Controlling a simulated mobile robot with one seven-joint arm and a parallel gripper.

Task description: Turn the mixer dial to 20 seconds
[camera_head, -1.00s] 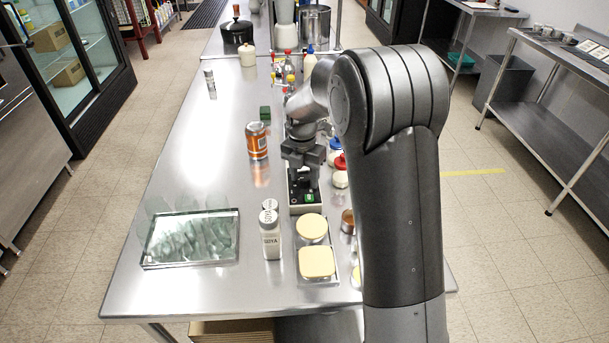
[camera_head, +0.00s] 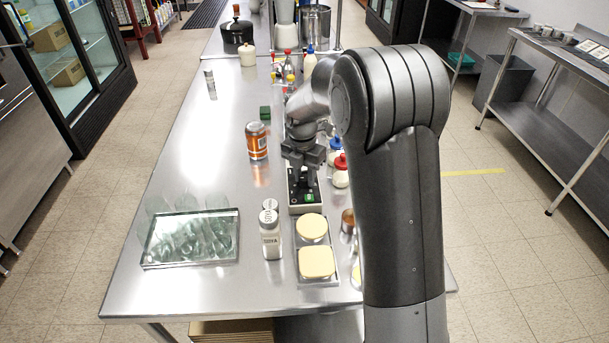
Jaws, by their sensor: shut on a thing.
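The mixer (camera_head: 306,209) is a low box with a pale front, a dark top and a small green patch (camera_head: 309,197). It stands near the middle of the steel table. My gripper (camera_head: 303,180) points down onto its top, behind the green patch. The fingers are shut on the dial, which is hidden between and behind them. I cannot read any dial mark or number at this size.
An orange can (camera_head: 257,141) stands left of the mixer and red- and blue-capped jars (camera_head: 340,176) stand close on its right. A tray of glasses (camera_head: 190,262) is at the left.

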